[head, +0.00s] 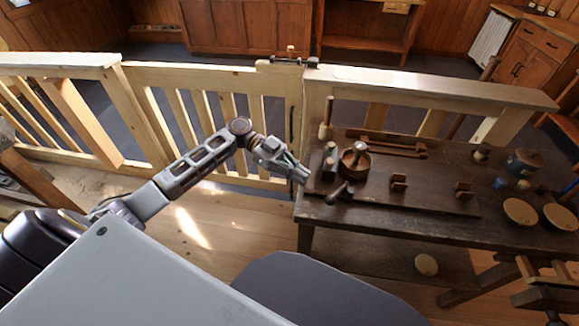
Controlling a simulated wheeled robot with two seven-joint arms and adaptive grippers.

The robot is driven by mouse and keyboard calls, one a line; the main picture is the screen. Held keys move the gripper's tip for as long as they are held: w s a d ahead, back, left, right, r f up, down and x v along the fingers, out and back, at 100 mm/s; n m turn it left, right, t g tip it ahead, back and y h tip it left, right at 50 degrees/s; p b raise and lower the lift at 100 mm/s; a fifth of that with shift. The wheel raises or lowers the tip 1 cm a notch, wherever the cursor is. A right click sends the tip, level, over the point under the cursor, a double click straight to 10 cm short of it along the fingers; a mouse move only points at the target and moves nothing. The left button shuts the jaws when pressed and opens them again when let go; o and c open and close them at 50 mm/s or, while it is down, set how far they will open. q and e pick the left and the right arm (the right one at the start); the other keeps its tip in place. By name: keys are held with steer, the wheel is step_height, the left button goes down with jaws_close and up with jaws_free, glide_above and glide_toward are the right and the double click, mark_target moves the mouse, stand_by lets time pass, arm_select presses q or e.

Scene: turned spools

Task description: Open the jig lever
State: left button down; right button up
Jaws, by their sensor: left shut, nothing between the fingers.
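My left gripper (300,174) reaches in from the left to the left edge of the dark workbench. Its fingers are shut and empty, just left of the items on a dark board (425,205). A short dark handle (337,194), perhaps the jig lever, lies slanted near the board's front left corner, a little right of and below the fingertips. I cannot tell for sure that it is the lever. A round wooden cup (354,163) with a knob-topped piece in it stands behind it. My right gripper is not in view.
Small upright blocks (330,163) stand close to my fingertips. Two notched brown holders (398,182) (464,191) sit on the board. Round wooden discs (520,211) and a blue-banded pot (524,162) are at the right. A wooden railing (430,88) runs behind the bench.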

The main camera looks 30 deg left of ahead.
mark_target(331, 197)
arm_select(q)
steer(key=x, duration=0.4)
steer(key=shift+d, duration=0.2)
steer(key=shift+x, duration=1)
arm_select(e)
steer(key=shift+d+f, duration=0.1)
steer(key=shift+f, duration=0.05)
arm_select(q)
steer(key=shift+s+d+t, duration=0.2)
steer(key=shift+t, duration=0.1)
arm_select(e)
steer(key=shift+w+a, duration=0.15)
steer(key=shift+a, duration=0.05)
